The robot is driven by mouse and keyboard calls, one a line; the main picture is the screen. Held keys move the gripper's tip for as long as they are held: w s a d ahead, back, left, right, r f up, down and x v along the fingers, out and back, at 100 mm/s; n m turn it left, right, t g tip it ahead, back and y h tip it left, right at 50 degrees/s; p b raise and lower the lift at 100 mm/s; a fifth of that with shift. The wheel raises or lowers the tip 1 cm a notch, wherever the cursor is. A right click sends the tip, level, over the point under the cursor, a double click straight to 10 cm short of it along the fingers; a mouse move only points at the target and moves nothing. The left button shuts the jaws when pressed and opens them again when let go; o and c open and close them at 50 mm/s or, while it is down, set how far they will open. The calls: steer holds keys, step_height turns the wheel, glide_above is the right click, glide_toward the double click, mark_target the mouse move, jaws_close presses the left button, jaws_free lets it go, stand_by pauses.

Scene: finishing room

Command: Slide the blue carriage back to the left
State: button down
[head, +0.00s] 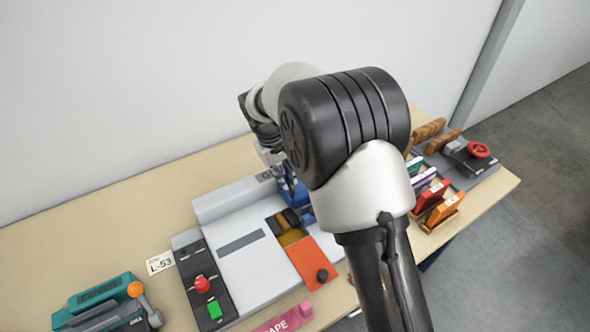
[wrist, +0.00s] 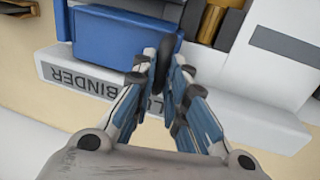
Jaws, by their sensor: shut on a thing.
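The blue carriage (head: 300,193) sits on the grey binder machine (head: 225,196), toward its right end in the head view. My arm hides much of it and the machine's right end. In the wrist view the blue carriage (wrist: 112,38) fills the upper left, above the upside-down BINDER lettering. My gripper (wrist: 162,62) is shut on a dark knob (wrist: 165,48) at the carriage's edge. The fingers cover part of the knob, so its full shape is hidden. In the head view my gripper (head: 284,182) reaches down at the carriage from behind my arm.
A control panel with a red button (head: 202,284) and green button (head: 214,308) is at the machine's left. An orange plate (head: 313,262) with a black knob lies in front. A teal device (head: 100,305) is far left; a book rack (head: 432,200) stands right.

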steer(key=s+a+p, duration=0.2)
steer(key=s+a, duration=0.5)
steer(key=a, duration=0.3)
steer(key=s+a+p, duration=0.1)
steer(key=s+a, duration=0.5)
steer(key=a, duration=0.4)
steer(key=shift+s+p, duration=0.35)
steer(key=shift+p, duration=0.05)
steer(key=shift+a, duration=0.15)
steer(key=c, duration=1.7)
jaws_free()
steer(key=shift+s+a, duration=0.1)
steer(key=shift+a, duration=0.05)
steer(key=shift+o, duration=0.5)
step_height(320, 180, up, 12)
steer(key=s+a, duration=0.1)
steer(key=shift+a, duration=0.35)
steer(key=shift+s+f, duration=0.1)
